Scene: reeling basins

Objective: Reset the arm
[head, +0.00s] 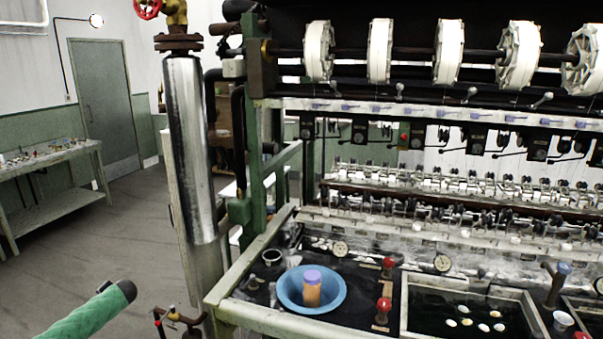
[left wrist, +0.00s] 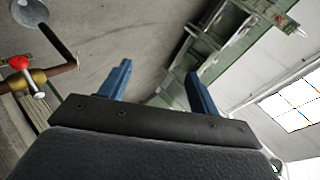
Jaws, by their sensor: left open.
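My left gripper (left wrist: 158,69) shows in the left wrist view with its two blue fingers spread apart and nothing between them. It points past bare grey floor, with no object within its reach that I can make out. The gripper itself does not show in the head view. My right gripper is in neither view.
The reeling machine's bench (head: 255,312) fills the right side. On it are a blue bowl (head: 329,300) holding an orange container with a purple lid (head: 312,288), and red knobs (head: 383,305). A metal column (head: 190,150) stands beside it. Floor (head: 110,225) at left is clear.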

